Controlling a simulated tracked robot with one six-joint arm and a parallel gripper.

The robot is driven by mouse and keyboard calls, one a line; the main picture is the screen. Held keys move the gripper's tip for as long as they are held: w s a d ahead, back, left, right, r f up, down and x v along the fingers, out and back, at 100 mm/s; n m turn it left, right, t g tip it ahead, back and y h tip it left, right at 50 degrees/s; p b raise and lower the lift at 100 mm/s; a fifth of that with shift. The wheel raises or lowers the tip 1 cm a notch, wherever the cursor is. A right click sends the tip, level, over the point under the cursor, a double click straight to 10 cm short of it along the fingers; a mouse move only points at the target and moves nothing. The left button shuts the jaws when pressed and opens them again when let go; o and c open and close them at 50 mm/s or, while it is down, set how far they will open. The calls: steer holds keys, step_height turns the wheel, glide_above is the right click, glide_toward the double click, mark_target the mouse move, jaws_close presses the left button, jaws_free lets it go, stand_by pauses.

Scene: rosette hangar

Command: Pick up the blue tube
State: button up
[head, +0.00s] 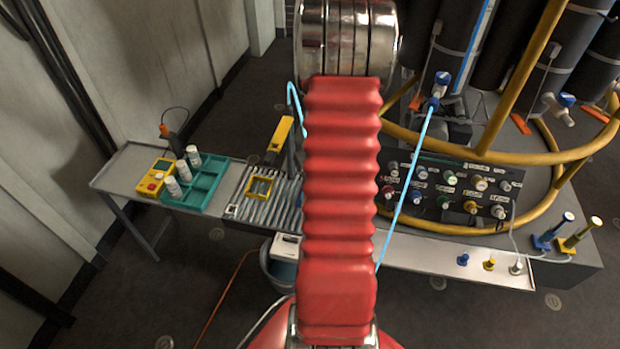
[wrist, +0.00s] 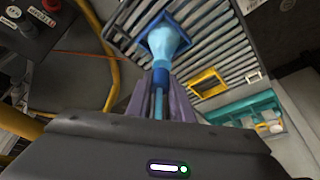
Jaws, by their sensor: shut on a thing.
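In the wrist view, my gripper (wrist: 159,92) is shut on the blue tube, with a grey-purple finger on each side. The tube (wrist: 168,45) shows a wide light blue end above a dark blue collar, and a thinner blue part between the fingers. It is over a slatted metal grate. In the head view, my red arm hides the gripper and the held part. A light blue line (head: 407,188) runs from the top right down behind my arm, and a light blue loop (head: 291,92) shows at its left. I cannot tell whether these join the held tube.
A yellow frame (head: 261,188) and a blue frame (wrist: 140,47) lie on the grate. Left of it are a teal rack (head: 211,190) with white-capped jars and a yellow meter (head: 157,176). A knob panel (head: 450,187) and yellow pipe frame (head: 520,75) stand right. A bucket (head: 277,268) is below.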

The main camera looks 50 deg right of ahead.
steer(key=shift+r, duration=0.15)
jaws_close()
step_height(320, 180, up, 18)
stand_by(0.3)
stand_by(0.6)
step_height(320, 180, up, 12)
steer(key=shift+r, duration=0.25)
stand_by(2.9)
steer(key=w+a+r+n+y, duration=0.1)
steer(key=w+a+n, duration=0.3)
steer(key=w+a, duration=0.3)
steer(key=shift+a+y, duration=0.3)
steer(key=shift+f, duration=0.1)
